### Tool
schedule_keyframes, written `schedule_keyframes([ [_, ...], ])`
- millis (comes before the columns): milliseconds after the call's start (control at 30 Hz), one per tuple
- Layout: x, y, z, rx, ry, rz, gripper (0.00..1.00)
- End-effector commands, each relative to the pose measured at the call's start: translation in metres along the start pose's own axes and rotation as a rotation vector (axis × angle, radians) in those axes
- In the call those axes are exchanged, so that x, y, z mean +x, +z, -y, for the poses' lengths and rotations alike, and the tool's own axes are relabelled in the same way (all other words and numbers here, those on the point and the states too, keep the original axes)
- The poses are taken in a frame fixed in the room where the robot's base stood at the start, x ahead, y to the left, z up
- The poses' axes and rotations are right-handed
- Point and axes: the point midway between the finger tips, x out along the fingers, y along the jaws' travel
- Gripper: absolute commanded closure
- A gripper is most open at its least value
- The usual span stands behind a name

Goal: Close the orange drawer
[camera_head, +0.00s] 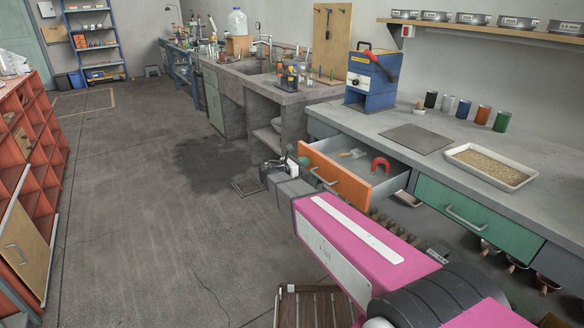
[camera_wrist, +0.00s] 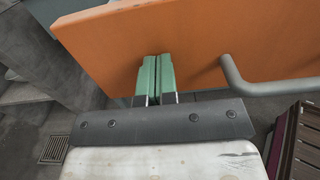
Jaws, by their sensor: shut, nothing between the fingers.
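The orange drawer (camera_head: 334,180) stands pulled out from under the concrete bench in the head view, with a grey bar handle on its front. A red horseshoe-shaped thing and a small scoop lie inside it. In the wrist view the drawer's orange front (camera_wrist: 200,45) fills the upper part, with the handle (camera_wrist: 262,86) at right. My gripper (camera_wrist: 152,60) is shut and empty, its green fingertips in front of the drawer front, left of the handle. Whether they touch the front I cannot tell. In the head view my gripper (camera_head: 304,161) is partly hidden at the drawer's left end.
A closed green drawer (camera_head: 476,215) is right of the orange one. On the bench top (camera_head: 390,127) stand a blue machine (camera_head: 371,78), several coloured cups and a tray of grains (camera_head: 491,166). A wooden slatted thing (camera_head: 312,308) is near my arm. The floor at left is open.

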Motion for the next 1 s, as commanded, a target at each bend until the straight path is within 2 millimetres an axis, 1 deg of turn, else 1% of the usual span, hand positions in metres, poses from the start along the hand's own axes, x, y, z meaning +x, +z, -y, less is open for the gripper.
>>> schedule_keyframes([
  [33, 0.017, 0.0, -0.001, 0.0, -0.003, 0.0, 1.0],
  [100, 0.037, 0.0, -0.001, 0.0, -0.004, 0.001, 1.0],
  [400, 0.12, -0.001, -0.002, 0.0, -0.002, 0.001, 1.0],
  [600, 0.171, 0.0, -0.002, 0.0, -0.002, 0.0, 1.0],
  [800, 0.209, 0.0, -0.001, 0.0, -0.001, 0.001, 1.0],
  [1000, 0.231, 0.0, -0.001, 0.0, 0.0, 0.001, 1.0],
])
